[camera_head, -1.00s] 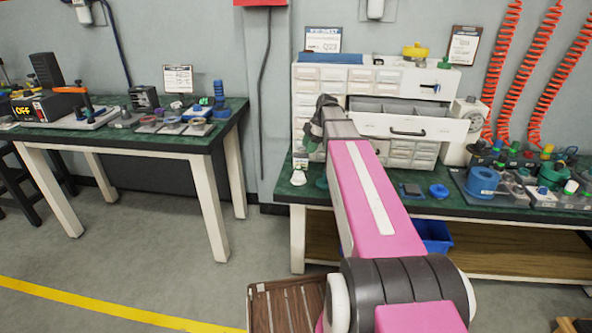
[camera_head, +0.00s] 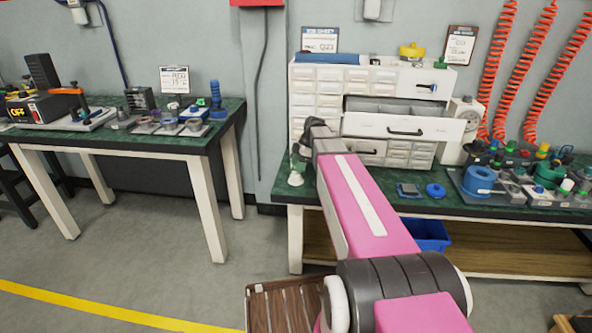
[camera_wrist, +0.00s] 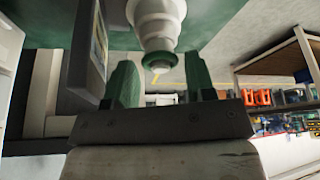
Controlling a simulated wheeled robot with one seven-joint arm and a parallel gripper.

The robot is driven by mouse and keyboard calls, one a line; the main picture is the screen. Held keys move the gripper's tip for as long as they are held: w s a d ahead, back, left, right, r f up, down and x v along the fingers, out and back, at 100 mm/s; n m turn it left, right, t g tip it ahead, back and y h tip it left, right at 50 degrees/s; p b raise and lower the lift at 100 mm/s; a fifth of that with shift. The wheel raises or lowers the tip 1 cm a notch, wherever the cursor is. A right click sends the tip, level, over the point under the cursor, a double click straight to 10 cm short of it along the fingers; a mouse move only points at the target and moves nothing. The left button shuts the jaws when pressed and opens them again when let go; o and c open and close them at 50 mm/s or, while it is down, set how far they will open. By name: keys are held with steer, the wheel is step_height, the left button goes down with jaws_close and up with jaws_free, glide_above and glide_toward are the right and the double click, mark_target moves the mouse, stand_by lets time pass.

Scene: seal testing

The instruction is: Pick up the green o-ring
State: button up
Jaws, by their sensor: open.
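In the wrist view, a green ring (camera_wrist: 160,61) sits at the narrow end of a white stepped piece. I take it to be the green o-ring, but cannot tell whether it is loose or seated there. My gripper (camera_wrist: 160,66) is open, with its green fingers on either side of the ring's place in the picture. Contact and depth are unclear. In the head view, my gripper (camera_head: 298,157) is small and partly hidden by my wrist, low over the left end of the right bench. A white piece (camera_head: 296,180) shows just below it.
A white drawer cabinet (camera_head: 318,85) stands behind, its wide drawer (camera_head: 405,128) pulled out. A blue ring (camera_head: 435,190) and several fittings lie on the right bench (camera_head: 330,205). A grey panel (camera_wrist: 88,50) stands close left of my fingers in the wrist view.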

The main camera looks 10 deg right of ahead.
steer(key=c, duration=0.8)
steer(key=shift+o, duration=0.2)
